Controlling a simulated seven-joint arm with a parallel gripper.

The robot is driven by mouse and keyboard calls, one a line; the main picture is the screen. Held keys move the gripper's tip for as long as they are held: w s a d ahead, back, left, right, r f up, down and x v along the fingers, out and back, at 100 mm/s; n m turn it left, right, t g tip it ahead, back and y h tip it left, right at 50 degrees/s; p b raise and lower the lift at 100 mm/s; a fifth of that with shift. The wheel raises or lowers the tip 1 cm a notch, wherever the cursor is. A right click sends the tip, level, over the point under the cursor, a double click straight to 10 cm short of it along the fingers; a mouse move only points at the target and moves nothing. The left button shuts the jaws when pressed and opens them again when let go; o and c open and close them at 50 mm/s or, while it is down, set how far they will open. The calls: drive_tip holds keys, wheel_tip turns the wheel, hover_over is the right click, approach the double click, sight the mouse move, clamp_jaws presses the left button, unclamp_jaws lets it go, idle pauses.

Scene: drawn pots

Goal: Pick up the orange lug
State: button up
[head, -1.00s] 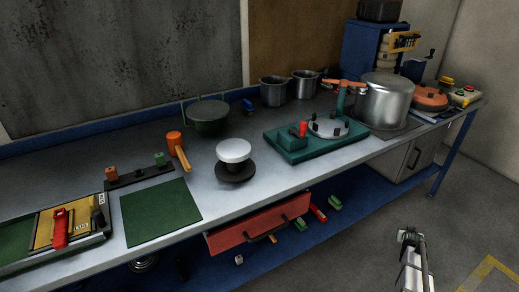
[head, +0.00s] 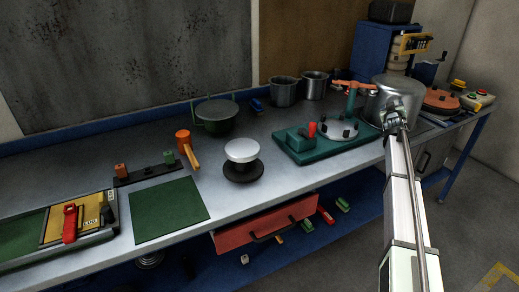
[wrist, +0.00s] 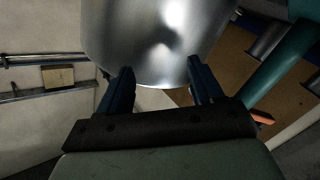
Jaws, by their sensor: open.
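A small orange block, which looks like the orange lug (head: 121,170), stands on a dark rail (head: 146,175) at the left of the bench. A similar green lug (head: 169,158) stands at the rail's right end. My gripper (head: 393,118) is far to the right of them, in front of the large steel pot (head: 378,98). In the wrist view my gripper (wrist: 162,88) is open, with nothing seen held between its two blue fingers. The steel pot (wrist: 155,35) fills the view beyond the fingertips; I cannot tell whether they touch. The orange lug is not seen in the wrist view.
A green mat (head: 168,209), an orange mallet (head: 187,150) and a white-topped stand (head: 242,160) are near the rail. A teal base (head: 300,153) with a lid stands between my gripper and them. An open red drawer (head: 262,228) juts out below the bench edge.

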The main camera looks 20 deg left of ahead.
drive_tip(key=s+a+r+n+y, duration=0.1)
drive_tip(key=s+a+r, duration=0.15)
drive_tip(key=a, duration=0.95)
drive_tip(key=s+a+r+n+y, duration=0.1)
drive_tip(key=a+r+y, duration=0.15)
drive_tip(key=a, duration=0.95)
drive_tip(key=s+a+r+n, duration=0.1)
drive_tip(key=a+r, duration=0.2)
drive_tip(key=a, duration=0.9)
drive_tip(key=s+a+r+n+g+y, duration=0.1)
drive_tip(key=s+a+r, duration=0.2)
drive_tip(key=s+a, duration=0.55)
drive_tip(key=s+a+r+y, duration=0.1)
drive_tip(key=s+a+r, duration=0.25)
drive_tip(key=a, duration=0.95)
drive_tip(key=s+a+r+n+g+y, duration=0.1)
drive_tip(key=s+a+r, duration=0.2)
drive_tip(key=s+a, duration=0.55)
drive_tip(key=g+h, duration=0.5)
drive_tip(key=g, duration=1)
hover_over(119, 166)
wheel_tip(119, 166, down, 14)
drive_tip(key=shift+m, duration=0.4)
drive_tip(key=f, duration=0.8)
drive_tip(key=shift+w+a+f, duration=0.1)
drive_tip(key=shift+w+f, duration=0.15)
drive_tip(key=shift+f, duration=0.05)
drive_tip(key=shift+s+f, duration=0.2)
drive_tip(key=shift+f, duration=2.35)
